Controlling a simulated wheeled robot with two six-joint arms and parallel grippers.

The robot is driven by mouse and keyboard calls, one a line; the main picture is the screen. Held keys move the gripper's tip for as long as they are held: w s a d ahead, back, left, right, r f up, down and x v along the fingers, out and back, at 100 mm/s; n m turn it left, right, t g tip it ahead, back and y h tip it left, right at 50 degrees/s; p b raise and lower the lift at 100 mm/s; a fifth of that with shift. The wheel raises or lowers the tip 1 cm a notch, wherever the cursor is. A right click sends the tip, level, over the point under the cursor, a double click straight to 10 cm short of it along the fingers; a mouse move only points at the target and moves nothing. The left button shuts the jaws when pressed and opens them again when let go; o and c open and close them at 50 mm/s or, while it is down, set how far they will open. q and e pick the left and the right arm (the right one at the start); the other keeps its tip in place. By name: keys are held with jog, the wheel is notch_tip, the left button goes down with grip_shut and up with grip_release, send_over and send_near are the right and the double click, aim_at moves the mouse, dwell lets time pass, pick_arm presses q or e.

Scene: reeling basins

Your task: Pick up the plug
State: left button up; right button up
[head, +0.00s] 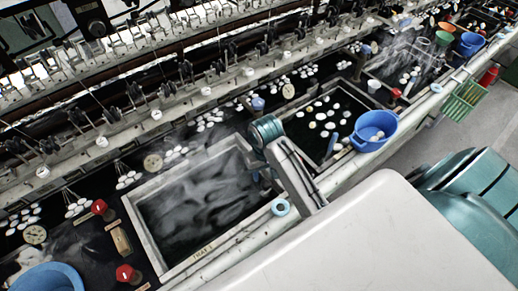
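I cannot make out a plug for certain. A rectangular basin (143,238) of dark, steaming water lies left of centre, and its floor is hidden. A small pale blue ring (280,207) sits on its front right corner; I cannot tell what it is. My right arm, with a teal joint and a grey link, reaches over the right end of the basin. My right gripper (262,180) is low beside this link, small and mostly hidden, so its fingers cannot be read. My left gripper is not in view.
A blue bowl (375,131) stands on the ledge to the right, by a second basin with white cocoons (322,116). Red knobs (98,206) and a blue tub (48,278) are at left. The reeling machine (130,95) runs along the back.

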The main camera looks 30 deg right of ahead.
aim_at(266, 183)
jog(key=shift+s+f+b, duration=0.15)
jog(key=shift+f+b, duration=0.1)
jog(key=shift+f, duration=0.3)
jog(key=shift+s+f+b, duration=0.15)
jog(key=shift+f+b, duration=0.05)
jog(key=shift+f, duration=0.3)
jog(key=shift+s+f+p, duration=0.2)
jog(key=shift+s+p, duration=0.05)
jog(key=shift+p, duration=0.05)
jog(key=shift+s+f, duration=0.1)
jog(key=shift+f, duration=0.4)
jog(key=shift+f+p, duration=0.35)
jog(key=shift+f, duration=0.3)
notch_tip(266, 183, down, 4)
jog(key=shift+d+f+p, duration=0.1)
jog(key=shift+f+p, duration=0.05)
jog(key=shift+p, duration=0.95)
jog(key=shift+f, duration=0.35)
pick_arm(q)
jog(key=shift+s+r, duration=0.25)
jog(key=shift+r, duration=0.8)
pick_arm(e)
jog(key=shift+w, duration=0.2)
jog(key=shift+c, duration=0.4)
jog(key=c, duration=0.5)
